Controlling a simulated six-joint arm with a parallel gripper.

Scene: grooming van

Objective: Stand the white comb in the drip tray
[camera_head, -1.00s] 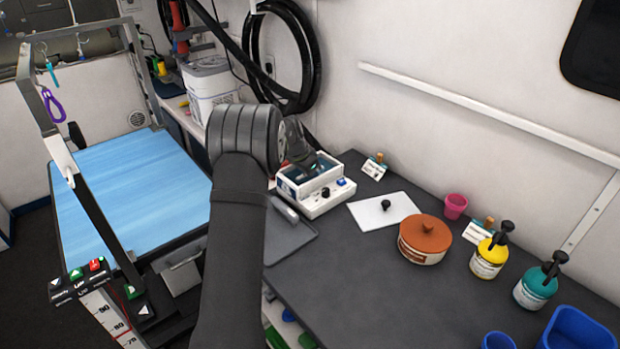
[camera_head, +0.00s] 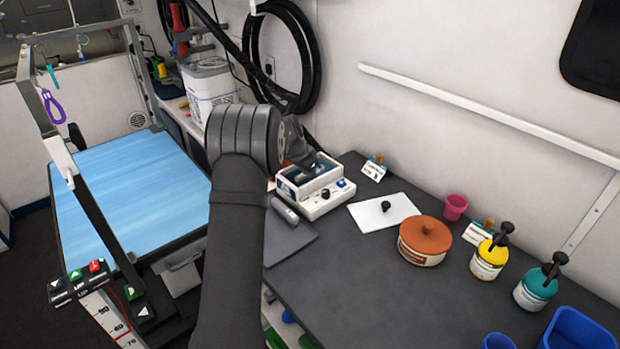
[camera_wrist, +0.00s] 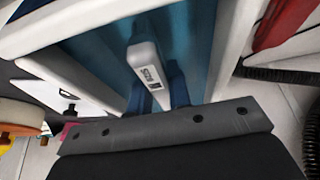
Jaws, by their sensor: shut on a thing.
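The white comb (camera_wrist: 145,68) shows in the wrist view as a pale bar with a small dark label. My gripper (camera_wrist: 157,92) is shut on it, a dark blue finger on each side. The comb is over or inside the blue interior of a white-walled bath (camera_wrist: 225,50); its lower end is not clear. A flat dark grey tray (camera_head: 290,243), which may be the drip tray, lies in front of the bath, partly behind my arm.
A grey-white handheld object (camera_head: 286,212) lies by the flat tray's back edge. A white board with a black knob (camera_head: 384,211), a brown-lidded pot (camera_head: 425,240), a pink cup (camera_head: 455,207) and pump bottles (camera_head: 490,257) stand to the right. The front middle counter is clear.

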